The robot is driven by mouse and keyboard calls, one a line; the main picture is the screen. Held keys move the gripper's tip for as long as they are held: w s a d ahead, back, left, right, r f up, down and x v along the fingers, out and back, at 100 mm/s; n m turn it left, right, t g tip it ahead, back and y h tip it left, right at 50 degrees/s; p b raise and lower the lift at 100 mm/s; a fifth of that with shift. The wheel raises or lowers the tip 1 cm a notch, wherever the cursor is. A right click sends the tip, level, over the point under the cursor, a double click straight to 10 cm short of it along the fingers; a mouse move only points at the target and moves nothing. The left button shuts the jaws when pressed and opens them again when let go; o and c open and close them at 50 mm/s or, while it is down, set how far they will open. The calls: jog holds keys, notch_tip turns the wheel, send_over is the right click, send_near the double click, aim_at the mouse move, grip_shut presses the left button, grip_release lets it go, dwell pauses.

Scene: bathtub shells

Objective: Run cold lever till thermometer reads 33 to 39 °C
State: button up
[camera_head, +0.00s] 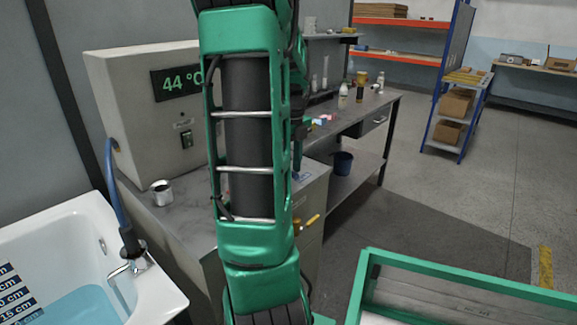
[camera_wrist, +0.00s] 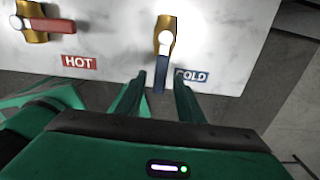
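The thermometer display (camera_head: 180,82) on the beige box reads 44 °C in green digits. In the wrist view, the cold lever (camera_wrist: 161,75) has a brass body and a blue handle pointing down, towards my gripper. The COLD label (camera_wrist: 192,76) is right beside it. The hot lever (camera_wrist: 48,25) has a red handle pointing right, above the HOT label (camera_wrist: 79,62). My gripper (camera_wrist: 160,78) is open, with one finger on each side of the blue handle and visible gaps. My arm hides the gripper in the head view.
The white bathtub (camera_head: 165,290) with blue water and a depth scale stands at lower left, a blue hose (camera_head: 115,190) running to its rim. A metal cup (camera_head: 161,193) stands on the counter.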

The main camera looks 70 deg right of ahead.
jog(key=shift+r, duration=0.1)
notch_tip(320, 180, up, 11)
jog(key=shift+f, duration=0.2)
dwell(7.2)
